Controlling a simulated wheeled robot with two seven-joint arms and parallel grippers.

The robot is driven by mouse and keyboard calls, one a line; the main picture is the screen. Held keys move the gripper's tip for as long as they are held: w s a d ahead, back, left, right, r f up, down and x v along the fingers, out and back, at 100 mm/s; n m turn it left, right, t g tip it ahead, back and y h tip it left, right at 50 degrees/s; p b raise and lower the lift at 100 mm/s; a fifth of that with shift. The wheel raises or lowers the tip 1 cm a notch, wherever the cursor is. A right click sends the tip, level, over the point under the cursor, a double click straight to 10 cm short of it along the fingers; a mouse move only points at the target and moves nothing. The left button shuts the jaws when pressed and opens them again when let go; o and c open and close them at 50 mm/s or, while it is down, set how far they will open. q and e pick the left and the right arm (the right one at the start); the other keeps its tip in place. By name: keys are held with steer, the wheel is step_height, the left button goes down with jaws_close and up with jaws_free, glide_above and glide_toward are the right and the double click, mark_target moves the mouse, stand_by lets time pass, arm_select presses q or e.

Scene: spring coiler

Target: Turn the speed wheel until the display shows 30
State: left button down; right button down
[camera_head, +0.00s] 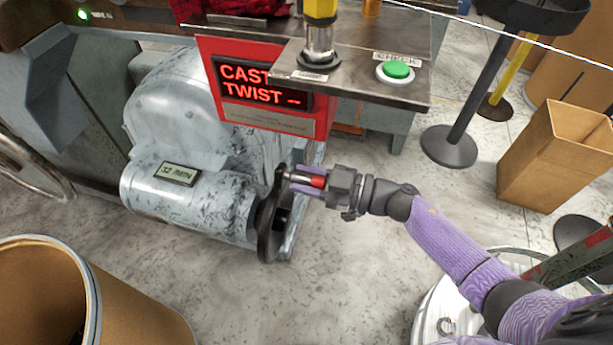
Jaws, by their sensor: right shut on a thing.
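The speed wheel (268,230) is a dark disc seen nearly edge-on at the right end of the pale blue, worn machine housing. My right gripper (304,181) reaches in from the right and is shut on the wheel's handle (318,182), whose red part shows between the fingers near the wheel's upper rim. The small display (178,174) on the housing appears to read 32, followed by a unit too small to read surely. My left gripper is not in view.
A metal shelf (350,75) with a green button (397,70) overhangs behind the wheel. A red sign (262,95) with lit letters hangs below it. A brown drum (90,290) stands front left, a cardboard box (555,155) at right. Floor before the wheel is clear.

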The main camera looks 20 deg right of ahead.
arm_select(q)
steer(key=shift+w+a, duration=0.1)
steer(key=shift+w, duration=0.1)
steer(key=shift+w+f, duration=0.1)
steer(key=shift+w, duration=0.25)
